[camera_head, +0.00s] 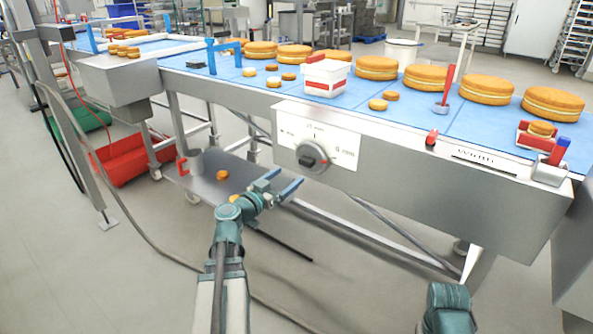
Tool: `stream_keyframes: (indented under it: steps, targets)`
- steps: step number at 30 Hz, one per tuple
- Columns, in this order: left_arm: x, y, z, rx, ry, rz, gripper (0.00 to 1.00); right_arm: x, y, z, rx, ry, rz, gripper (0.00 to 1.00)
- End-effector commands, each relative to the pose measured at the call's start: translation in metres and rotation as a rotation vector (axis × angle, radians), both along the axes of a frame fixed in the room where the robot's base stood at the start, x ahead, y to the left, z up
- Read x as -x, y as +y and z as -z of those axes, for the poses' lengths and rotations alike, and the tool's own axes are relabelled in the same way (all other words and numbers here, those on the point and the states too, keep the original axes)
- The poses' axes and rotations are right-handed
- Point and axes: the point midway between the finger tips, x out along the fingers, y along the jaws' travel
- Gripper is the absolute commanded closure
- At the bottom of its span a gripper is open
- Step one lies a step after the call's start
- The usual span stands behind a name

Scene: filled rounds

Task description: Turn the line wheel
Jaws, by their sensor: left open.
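The line wheel appears as a round dark grey knob (312,157) on a white labelled panel (335,133) on the front of the conveyor line. A small red mark shows on its right side. My left gripper (284,181) is in front of the line, a little below and left of the knob. Its blue fingers are apart and point right, with nothing between them. It looks apart from the knob. At the bottom right a teal part of my right arm shows, but its fingers are not visible.
Several filled rounds (427,77) stand along the blue belt (350,95), with a white tub (326,78) among them. A red button (431,137) sits right of the panel. A red crate (128,159) is on the floor at left.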

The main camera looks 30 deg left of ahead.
Motion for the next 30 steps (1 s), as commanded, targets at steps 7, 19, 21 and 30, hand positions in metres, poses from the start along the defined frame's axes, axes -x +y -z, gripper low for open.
stream_keyframes:
  steps: [7, 19, 21, 30]
  targets:
    - [0.038, 0.003, 0.000, -0.001, 0.000, -0.002, 0.10, 0.000, 0.000, 0.000, 0.000, 0.000, 0.000, 0.50]
    - [0.046, 0.004, 0.000, -0.001, 0.000, 0.001, 0.10, 0.000, 0.000, 0.000, 0.000, 0.000, 0.000, 0.50]
    - [0.046, 0.004, 0.000, -0.001, 0.000, 0.001, 0.10, 0.000, 0.000, 0.000, 0.000, 0.000, 0.000, 0.50]
    - [0.045, 0.001, 0.001, 0.001, 0.004, 0.007, 0.10, 0.000, 0.000, 0.000, 0.000, 0.000, 0.000, 0.50]
